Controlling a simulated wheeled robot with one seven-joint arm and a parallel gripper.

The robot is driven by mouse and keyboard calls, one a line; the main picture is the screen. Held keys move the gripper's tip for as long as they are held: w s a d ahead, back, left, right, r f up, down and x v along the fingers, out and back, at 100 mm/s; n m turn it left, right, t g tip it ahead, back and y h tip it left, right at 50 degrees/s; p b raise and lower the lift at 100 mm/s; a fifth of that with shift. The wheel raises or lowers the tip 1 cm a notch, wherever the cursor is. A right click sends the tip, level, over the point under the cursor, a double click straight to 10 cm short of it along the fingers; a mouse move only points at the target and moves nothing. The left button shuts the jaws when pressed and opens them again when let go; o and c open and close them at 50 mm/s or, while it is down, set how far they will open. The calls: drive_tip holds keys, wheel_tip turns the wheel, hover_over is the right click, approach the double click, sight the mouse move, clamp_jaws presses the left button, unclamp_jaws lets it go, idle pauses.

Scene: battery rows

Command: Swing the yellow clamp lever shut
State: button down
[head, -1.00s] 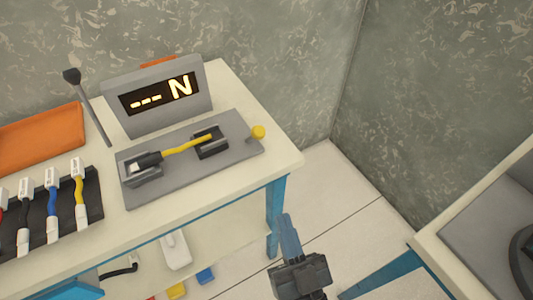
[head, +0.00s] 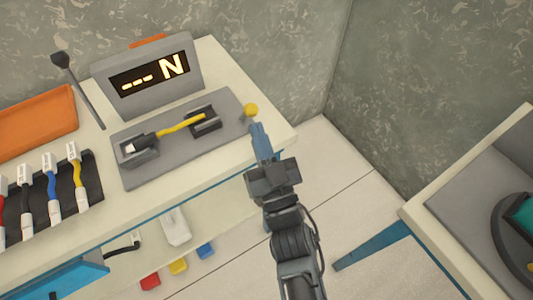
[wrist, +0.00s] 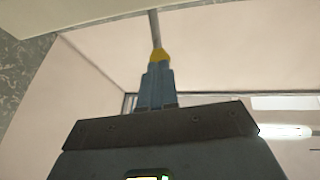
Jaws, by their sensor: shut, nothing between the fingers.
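The yellow ball knob (head: 251,110) of the clamp lever is at the right end of the grey fixture plate (head: 175,165) on the bench. In the wrist view the knob (wrist: 160,55) sits on a thin grey rod, just beyond my fingertips. My gripper (head: 257,128) is shut and empty, with its blue fingers at the bench's right side, right beside the knob. I cannot tell whether they touch it. A cable with a yellow middle (head: 180,127) lies across two dark clamp blocks on the plate; the right block (head: 205,121) is nearer the knob.
A grey display (head: 150,80) reading dashes and N stands behind the plate. A rack (head: 85,185) of coloured cables and an orange tray (head: 35,125) are at the left. A second table (head: 440,225) is at the right, with open floor between.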

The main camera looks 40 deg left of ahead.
drive_tip(key=shift+w+a+r, duration=0.15)
drive_tip(key=shift+w+a, duration=0.1)
drive_tip(key=shift+a, duration=0.15)
